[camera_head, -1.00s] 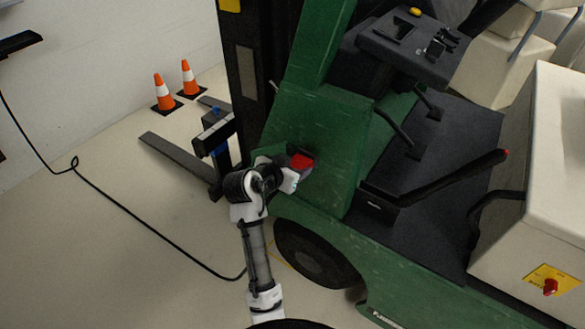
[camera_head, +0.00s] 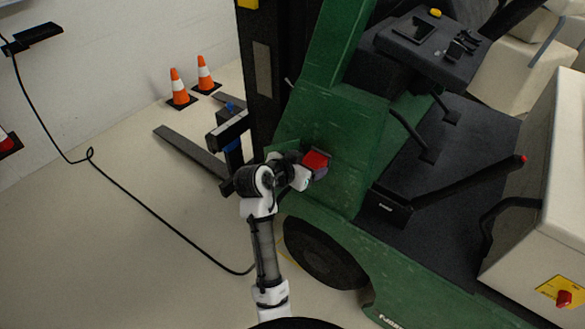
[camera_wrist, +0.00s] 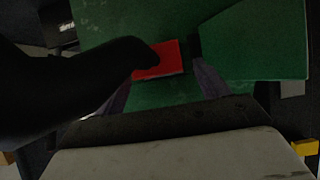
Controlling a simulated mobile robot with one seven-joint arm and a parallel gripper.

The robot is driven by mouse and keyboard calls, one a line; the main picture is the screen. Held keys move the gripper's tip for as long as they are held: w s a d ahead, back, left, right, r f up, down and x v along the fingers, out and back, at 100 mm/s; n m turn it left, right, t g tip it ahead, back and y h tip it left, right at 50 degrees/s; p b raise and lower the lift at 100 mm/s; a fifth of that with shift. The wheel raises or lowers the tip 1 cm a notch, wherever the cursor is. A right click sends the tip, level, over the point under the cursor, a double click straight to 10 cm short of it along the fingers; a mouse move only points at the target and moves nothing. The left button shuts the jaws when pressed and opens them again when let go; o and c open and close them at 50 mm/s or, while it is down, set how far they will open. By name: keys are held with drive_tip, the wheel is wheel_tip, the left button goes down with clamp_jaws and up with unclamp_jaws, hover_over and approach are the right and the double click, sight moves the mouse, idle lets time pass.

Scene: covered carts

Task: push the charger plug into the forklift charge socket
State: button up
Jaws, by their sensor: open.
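The red charger plug (camera_head: 317,160) is at the green side of the forklift (camera_head: 345,150), low behind the mast. In the wrist view it is a red block (camera_wrist: 160,62) with a thick dark shape (camera_wrist: 70,90), seemingly its cable, running in from the left. My gripper (camera_head: 304,176) is right at the plug. In the wrist view its fingers (camera_wrist: 165,85) are spread apart, one on each side below the red block. The charge socket cannot be made out, and I cannot tell how deep the plug sits.
A black cable (camera_head: 120,205) runs from the wall bracket (camera_head: 33,36) across the floor and passes behind my arm. Two orange cones (camera_head: 178,88) stand near the wall by the forks (camera_head: 190,152). The front wheel (camera_head: 322,252) is right of my arm.

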drive_tip(key=b+v, duration=0.2)
drive_tip(key=v, duration=1)
drive_tip(key=shift+s, duration=0.25)
drive_tip(key=shift+a+r, duration=0.1)
